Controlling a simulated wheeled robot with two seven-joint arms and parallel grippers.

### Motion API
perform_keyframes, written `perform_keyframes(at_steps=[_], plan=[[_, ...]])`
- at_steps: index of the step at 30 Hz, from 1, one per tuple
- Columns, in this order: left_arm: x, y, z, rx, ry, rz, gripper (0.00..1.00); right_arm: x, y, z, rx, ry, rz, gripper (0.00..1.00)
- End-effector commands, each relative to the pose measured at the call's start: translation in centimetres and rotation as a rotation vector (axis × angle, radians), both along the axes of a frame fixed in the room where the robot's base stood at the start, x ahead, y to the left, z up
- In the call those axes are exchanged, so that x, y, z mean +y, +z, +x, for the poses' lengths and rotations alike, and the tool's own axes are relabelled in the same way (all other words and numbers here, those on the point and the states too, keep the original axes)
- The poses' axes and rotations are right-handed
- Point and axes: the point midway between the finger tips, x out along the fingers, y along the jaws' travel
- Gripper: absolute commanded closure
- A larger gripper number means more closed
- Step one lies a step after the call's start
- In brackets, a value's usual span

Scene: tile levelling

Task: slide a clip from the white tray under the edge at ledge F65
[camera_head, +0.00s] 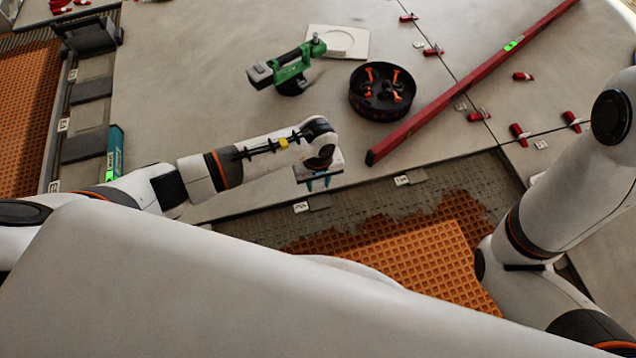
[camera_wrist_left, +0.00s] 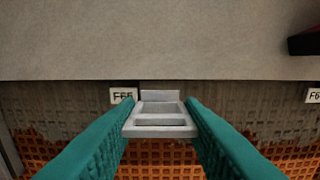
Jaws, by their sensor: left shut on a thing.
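My left gripper (camera_head: 318,184) is over the open strip beside the large grey tile (camera_head: 230,150). In the left wrist view its teal fingers (camera_wrist_left: 160,135) are shut on a pale grey clip (camera_wrist_left: 160,121) with a window-like frame. The clip's flat front points at the tile edge (camera_wrist_left: 200,79) and appears just short of it. The label F65 (camera_wrist_left: 123,95) is just left of the clip's front. In the head view the clip is too small to tell apart. My right arm shows at the right, but its gripper is out of view.
A long red level (camera_head: 470,83) and a black round tub (camera_head: 382,92) with orange-handled items lie on the tiles. A green tool (camera_head: 287,70) is near a square white plate (camera_head: 338,42). Orange waffle matting (camera_head: 425,255) borders grey mortar. Red clips (camera_head: 520,133) sit along joints.

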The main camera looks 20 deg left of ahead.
Motion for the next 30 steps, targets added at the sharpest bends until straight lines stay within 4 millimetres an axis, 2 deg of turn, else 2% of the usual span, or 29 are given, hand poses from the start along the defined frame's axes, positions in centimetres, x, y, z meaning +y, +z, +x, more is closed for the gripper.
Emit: perform_keyframes(at_steps=[9,18,30], plan=[[-0.1,-2.9,-0.1,0.001,0.002,-0.002,0.79,0.0,-1.7,-0.8,-0.023,-0.001,-0.001,0.64],[-0.1,-5.5,0.0,0.0,0.001,-0.002,0.79,0.0,-4.1,-0.7,-0.02,0.0,-0.001,0.64],[0.0,-6.4,0.0,0.0,0.0,-0.001,0.79,0.0,-4.9,-0.7,-0.02,0.0,-0.001,0.64]])
